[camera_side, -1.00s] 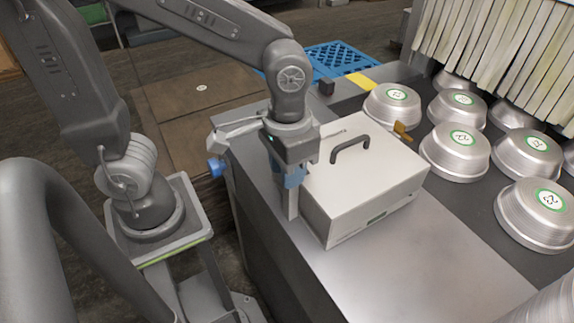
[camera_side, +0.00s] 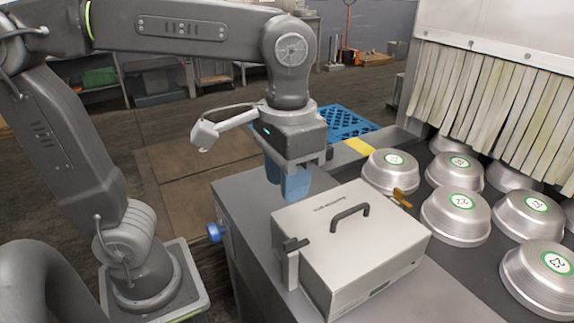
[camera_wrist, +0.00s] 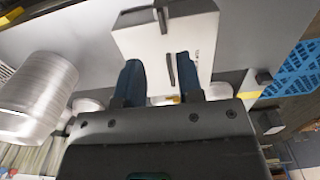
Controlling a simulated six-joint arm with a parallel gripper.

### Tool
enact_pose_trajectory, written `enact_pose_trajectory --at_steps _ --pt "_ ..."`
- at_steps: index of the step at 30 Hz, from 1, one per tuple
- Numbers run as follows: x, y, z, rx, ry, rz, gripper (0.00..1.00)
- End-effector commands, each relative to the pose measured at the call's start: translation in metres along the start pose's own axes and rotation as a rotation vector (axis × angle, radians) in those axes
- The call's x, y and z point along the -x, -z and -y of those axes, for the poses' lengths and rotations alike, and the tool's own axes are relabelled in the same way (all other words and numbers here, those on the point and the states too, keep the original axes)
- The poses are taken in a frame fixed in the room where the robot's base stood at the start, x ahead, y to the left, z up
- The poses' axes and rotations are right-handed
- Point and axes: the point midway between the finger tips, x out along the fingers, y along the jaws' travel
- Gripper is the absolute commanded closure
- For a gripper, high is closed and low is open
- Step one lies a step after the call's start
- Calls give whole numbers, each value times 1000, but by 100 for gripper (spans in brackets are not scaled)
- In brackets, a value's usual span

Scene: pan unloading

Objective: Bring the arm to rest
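My gripper (camera_side: 290,188) hangs with its blue fingers pointing down, above the far left end of a pale box. In the wrist view my gripper (camera_wrist: 160,68) has its two fingers well apart with nothing clamped between them. The pale box (camera_side: 385,240) stands on the metal table, with a black handle (camera_side: 350,212) on top and a dark latch piece (camera_side: 294,246) at its left end. The box also shows beyond the fingers in the wrist view (camera_wrist: 190,36). The fingers look clear of the box, but the exact gap is hard to judge.
Several silver pans with green labels, such as one pan (camera_side: 455,215), stand upside down on the dark belt at the right. A strip curtain (camera_side: 490,100) hangs behind them. A blue crate (camera_side: 345,122) lies behind the table. The table's front (camera_side: 430,295) is clear.

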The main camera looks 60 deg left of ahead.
Motion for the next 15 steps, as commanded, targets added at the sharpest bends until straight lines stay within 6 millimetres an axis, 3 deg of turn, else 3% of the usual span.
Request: enact_pose_trajectory --at_steps 6,15 --pt "16 0 0 0 0 0 66" --pt "17 0 0 0 0 0 66"
